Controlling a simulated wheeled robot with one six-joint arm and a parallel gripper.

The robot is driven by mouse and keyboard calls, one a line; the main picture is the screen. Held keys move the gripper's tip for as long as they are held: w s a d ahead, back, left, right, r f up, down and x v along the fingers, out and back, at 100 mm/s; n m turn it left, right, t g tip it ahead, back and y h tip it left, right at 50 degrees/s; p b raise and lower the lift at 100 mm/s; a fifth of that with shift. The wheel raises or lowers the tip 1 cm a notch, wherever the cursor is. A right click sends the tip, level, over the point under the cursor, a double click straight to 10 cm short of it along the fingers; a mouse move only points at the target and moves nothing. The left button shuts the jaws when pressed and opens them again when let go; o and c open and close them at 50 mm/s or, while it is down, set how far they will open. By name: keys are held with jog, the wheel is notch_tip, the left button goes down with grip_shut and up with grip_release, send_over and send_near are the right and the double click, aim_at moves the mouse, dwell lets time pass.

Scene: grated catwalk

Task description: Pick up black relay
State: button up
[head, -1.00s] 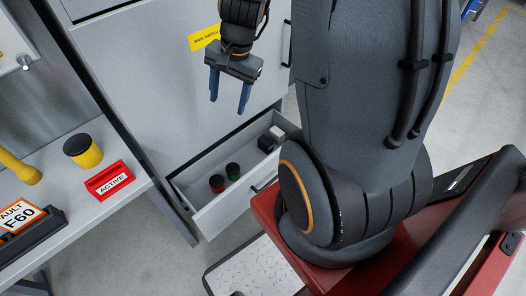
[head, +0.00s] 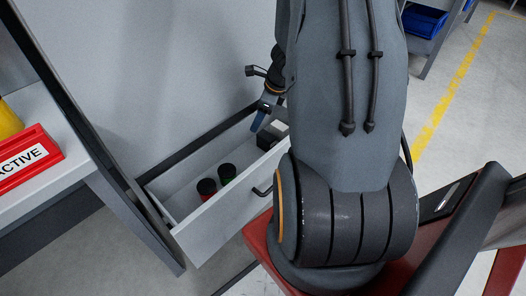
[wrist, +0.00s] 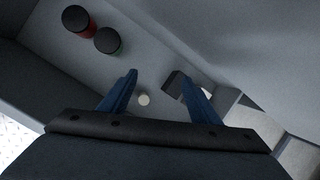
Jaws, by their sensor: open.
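The black relay (head: 265,141) is a small dark block inside the open drawer, at its right end in the head view. In the wrist view a dark block (wrist: 173,84), likely this relay, shows beside and partly behind the right finger. My gripper (head: 262,117) reaches down into the drawer just left of the relay, partly hidden by my arm. In the wrist view my gripper (wrist: 160,77) is open, with nothing held between its blue fingers. Whether the right finger touches the dark block I cannot tell.
The drawer (head: 225,215) also holds a red jar (head: 207,190) and a green jar (head: 227,174), both black-lidded. A bench with a red ACTIVE sign (head: 25,158) stands left.

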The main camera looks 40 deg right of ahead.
aim_at(268, 137)
jog(key=d+f+m+b, duration=0.2)
jog(key=f, duration=0.2)
jog(key=d+f+m+b, duration=0.1)
jog(key=d+f+b, duration=0.1)
jog(key=f, duration=0.2)
jog(key=w+d+f+m+b, duration=0.1)
jog(key=d+f+m+b, duration=0.1)
jog(key=d+f, duration=0.1)
jog(key=shift+f+m+h+b, duration=0.3)
jog(key=shift+f+h+b, duration=0.1)
jog(key=shift+f, duration=0.15)
jog(key=shift+b+x, duration=2.55)
jog(key=shift+x, duration=1.35)
jog(key=shift+w+r, duration=0.1)
jog(key=shift+w, duration=0.05)
jog(key=c, duration=1.3)
jog(key=shift+r, duration=0.1)
